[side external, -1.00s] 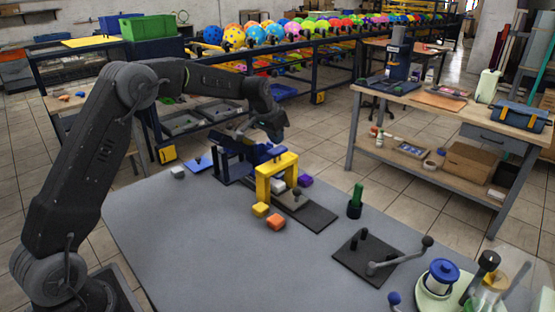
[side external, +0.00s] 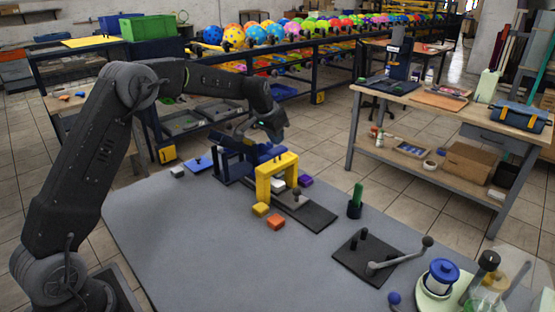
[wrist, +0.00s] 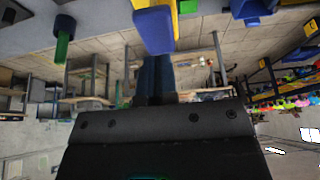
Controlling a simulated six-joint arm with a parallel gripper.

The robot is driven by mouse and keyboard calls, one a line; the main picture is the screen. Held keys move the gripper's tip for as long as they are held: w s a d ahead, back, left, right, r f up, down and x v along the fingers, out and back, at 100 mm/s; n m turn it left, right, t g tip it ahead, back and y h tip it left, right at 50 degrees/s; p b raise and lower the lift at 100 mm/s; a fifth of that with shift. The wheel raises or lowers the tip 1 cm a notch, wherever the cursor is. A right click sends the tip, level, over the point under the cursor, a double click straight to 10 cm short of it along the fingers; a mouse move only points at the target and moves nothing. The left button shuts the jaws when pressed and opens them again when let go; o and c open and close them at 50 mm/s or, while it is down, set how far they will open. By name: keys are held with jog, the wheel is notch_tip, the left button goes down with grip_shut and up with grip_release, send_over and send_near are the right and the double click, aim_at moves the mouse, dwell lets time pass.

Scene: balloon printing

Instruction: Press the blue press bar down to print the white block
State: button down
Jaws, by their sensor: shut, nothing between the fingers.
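The blue press bar (side external: 270,153) sits on the dark blue press frame behind the yellow gate (side external: 278,168). It also shows at the top of the wrist view (wrist: 154,28). A white block (side external: 279,184) lies under the yellow gate, partly hidden by its leg. Another pale block (side external: 177,172) lies at the table's left edge beside a blue plate. My gripper (side external: 241,131) is shut and empty, above the press frame. In the wrist view my gripper's fingertips (wrist: 158,62) appear right against the bar's end; I cannot tell whether they touch.
Yellow (side external: 260,209) and orange (side external: 275,222) blocks lie before the gate, a purple block (side external: 305,180) behind it. A green-handled tool (side external: 355,200) and a lever on a dark plate (side external: 365,262) stand to the right. The grey table's front left (side external: 190,240) is clear.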

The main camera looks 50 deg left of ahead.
aim_at(277, 150)
jog(key=shift+f, duration=0.1)
jog(key=shift+f, duration=1.95)
notch_tip(277, 150, up, 12)
jog(key=shift+f, duration=0.15)
